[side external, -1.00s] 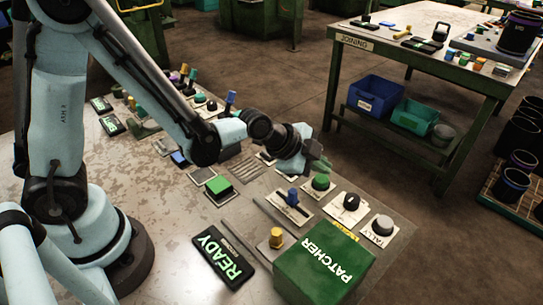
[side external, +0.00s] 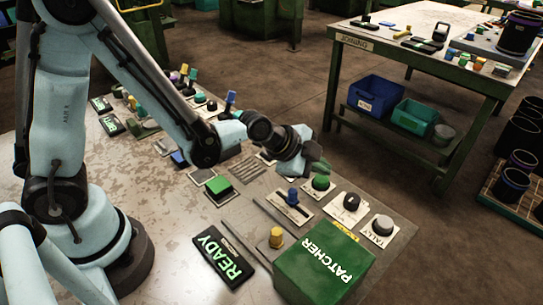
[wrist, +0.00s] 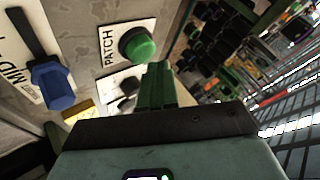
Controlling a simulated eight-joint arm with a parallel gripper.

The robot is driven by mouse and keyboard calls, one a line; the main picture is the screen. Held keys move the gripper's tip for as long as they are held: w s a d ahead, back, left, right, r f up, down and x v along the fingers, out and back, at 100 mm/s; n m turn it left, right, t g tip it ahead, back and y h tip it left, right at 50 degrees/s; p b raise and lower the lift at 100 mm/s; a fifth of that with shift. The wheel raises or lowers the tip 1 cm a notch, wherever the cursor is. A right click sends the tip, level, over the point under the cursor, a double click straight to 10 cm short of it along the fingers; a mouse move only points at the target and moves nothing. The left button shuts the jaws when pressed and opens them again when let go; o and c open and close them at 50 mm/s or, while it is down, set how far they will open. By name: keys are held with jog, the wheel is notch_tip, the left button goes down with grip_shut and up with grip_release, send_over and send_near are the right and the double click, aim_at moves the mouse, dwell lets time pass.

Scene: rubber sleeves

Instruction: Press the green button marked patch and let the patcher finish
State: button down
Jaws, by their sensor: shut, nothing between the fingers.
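The green button (side external: 320,183) sits on a pale plate on the bench, and in the wrist view the green button (wrist: 137,45) stands beside the word PATCH. My gripper (side external: 321,166) is shut and empty, with its green fingers just above and behind the button in the side view. In the wrist view my gripper (wrist: 156,72) has its fingertips close to the button's lower right edge; I cannot tell whether they touch. The green patcher box (side external: 325,262) stands at the bench's front. The display (side external: 222,257) beside it reads READY.
A blue-handled slider (side external: 292,198) is left of the button. A black knob (side external: 351,202), a grey TALLY button (side external: 383,225) and a yellow knob (side external: 276,237) are nearby. A larger green square button (side external: 219,187) lies further left. The joining table (side external: 400,40) stands apart behind.

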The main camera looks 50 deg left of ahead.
aim_at(318, 180)
jog(key=shift+f, duration=0.25)
jog(key=shift+f, duration=0.4)
dwell(0.6)
jog(key=shift+r, duration=0.85)
jog(key=shift+r, duration=2.5)
